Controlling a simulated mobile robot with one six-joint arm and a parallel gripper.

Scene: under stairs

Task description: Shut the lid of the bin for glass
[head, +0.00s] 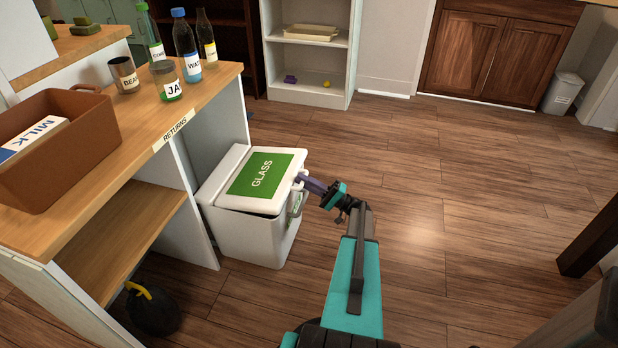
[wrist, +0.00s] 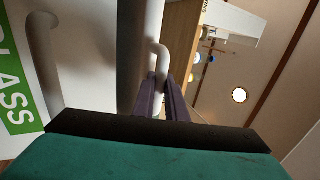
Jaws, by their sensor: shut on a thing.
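My gripper (head: 303,179) is at the lid's right edge. In the wrist view my gripper (wrist: 163,88) has its purple fingers closed on a thin grey handle (wrist: 162,53). The handle's join to the lid is partly hidden.
The wooden counter (head: 205,80) stands left, holding a brown crate (head: 60,165), a jar (head: 165,80) and several bottles. A white shelf (head: 308,65) is behind, and a small grey bin (head: 562,92) far right. Floor right of the bin is clear.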

